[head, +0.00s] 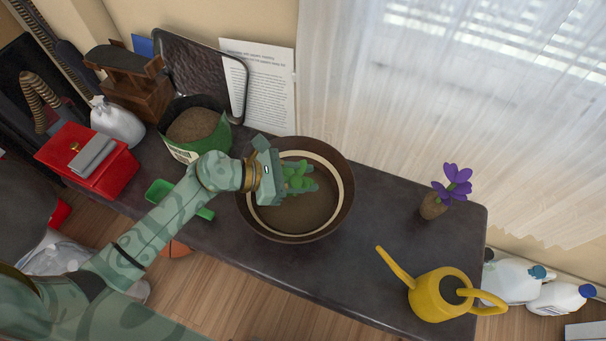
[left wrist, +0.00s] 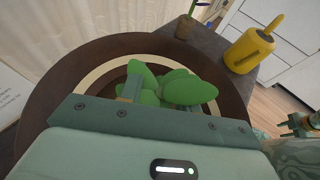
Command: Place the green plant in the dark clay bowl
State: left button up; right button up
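The green plant (head: 296,174), a small clump of rounded leaves, is at the fingers of my left gripper (head: 290,184), over the inside of the dark clay bowl (head: 345,200). The bowl is wide and brown with a pale ring inside, and stands on the dark table. In the left wrist view the plant (left wrist: 176,86) sits between and over the fingers, which look shut on it. Its leaves hide the fingertips, and I cannot tell whether its base touches the bowl. Part of my right arm and gripper (left wrist: 300,126) shows at the right edge of the left wrist view.
A green scoop (head: 178,198) lies left of the bowl. A soil bag (head: 195,135), red box (head: 88,160) and white sack (head: 117,122) stand further left. A purple flower (head: 452,186) and yellow watering can (head: 440,292) stand right. The table between bowl and flower is clear.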

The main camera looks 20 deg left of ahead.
pick_arm(q)
jog(key=shift+r, duration=0.15)
